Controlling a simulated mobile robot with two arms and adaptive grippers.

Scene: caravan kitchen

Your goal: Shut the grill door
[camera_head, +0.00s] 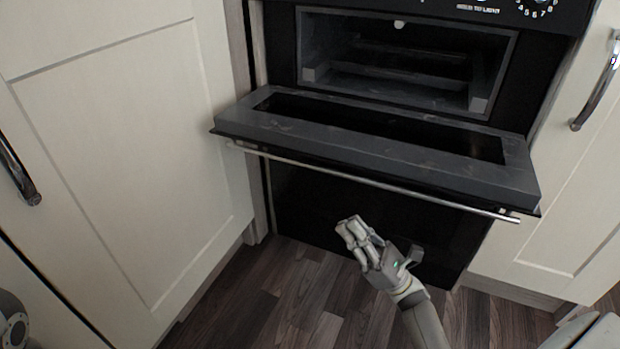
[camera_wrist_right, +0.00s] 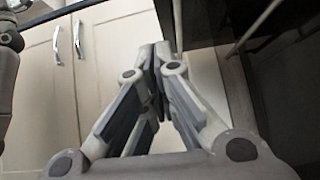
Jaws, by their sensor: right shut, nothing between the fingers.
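The grill door (camera_head: 440,162) is hinged down and open, lying roughly level in front of the grill cavity (camera_head: 400,65). A long metal handle bar (camera_head: 370,182) runs along its front edge. My right gripper (camera_head: 352,228) is below the door and its handle, in front of the dark lower oven panel, apart from the door. Its fingers are shut and empty; in the right wrist view its fingertips (camera_wrist_right: 158,55) meet. My left gripper is not in view.
Cream cupboard doors stand to the left (camera_head: 130,150) and right (camera_head: 570,200), each with a metal handle. A control knob (camera_head: 538,5) is above the grill. The dark wood floor (camera_head: 290,300) is clear below.

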